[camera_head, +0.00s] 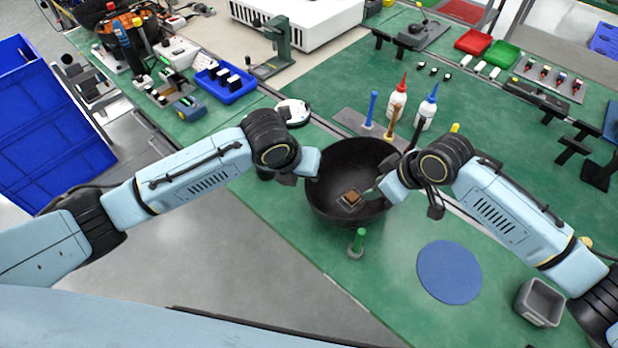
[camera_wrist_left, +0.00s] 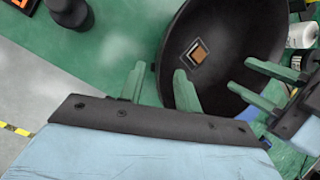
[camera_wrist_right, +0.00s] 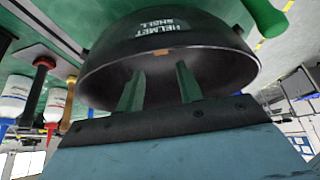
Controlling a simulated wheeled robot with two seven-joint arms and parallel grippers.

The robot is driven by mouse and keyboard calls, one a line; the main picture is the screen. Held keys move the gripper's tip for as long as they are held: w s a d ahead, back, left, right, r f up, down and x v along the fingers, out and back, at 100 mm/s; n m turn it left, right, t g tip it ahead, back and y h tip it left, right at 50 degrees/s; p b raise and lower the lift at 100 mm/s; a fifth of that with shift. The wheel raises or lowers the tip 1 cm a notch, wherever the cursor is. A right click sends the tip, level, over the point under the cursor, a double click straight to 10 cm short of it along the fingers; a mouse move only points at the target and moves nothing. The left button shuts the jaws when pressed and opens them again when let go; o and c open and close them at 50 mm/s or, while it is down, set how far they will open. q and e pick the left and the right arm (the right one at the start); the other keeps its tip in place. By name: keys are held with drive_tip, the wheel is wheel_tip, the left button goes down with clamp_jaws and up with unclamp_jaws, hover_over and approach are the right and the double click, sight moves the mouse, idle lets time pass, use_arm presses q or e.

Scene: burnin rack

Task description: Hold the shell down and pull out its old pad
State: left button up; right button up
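The shell (camera_head: 330,205) is a black bowl lying open side up on the green bench, lettered "HELMET SHELL" in the right wrist view (camera_wrist_right: 115,62). The old pad (camera_head: 353,197) is a small brown square in a pale-edged frame on its inner floor; it also shows in the left wrist view (camera_wrist_left: 199,54). My left gripper (camera_wrist_left: 160,82) is open at the rim, one finger outside the shell and one overlapping it in view; contact cannot be told. My right gripper (camera_wrist_right: 160,85) is open and empty, its fingers pointing into the shell from the right, apart from the pad.
A green-handled tool (camera_head: 358,242) stands in front of the shell. Glue bottles (camera_head: 397,100) and a stand with upright handles (camera_head: 357,122) are behind it. A blue round mat (camera_head: 449,272) and a grey bin (camera_head: 539,302) lie to the right. The front-left bench edge is close.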

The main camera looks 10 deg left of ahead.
sight(310, 181)
use_arm(q)
drive_tip(key=shift+x, duration=3.1)
clamp_jaws()
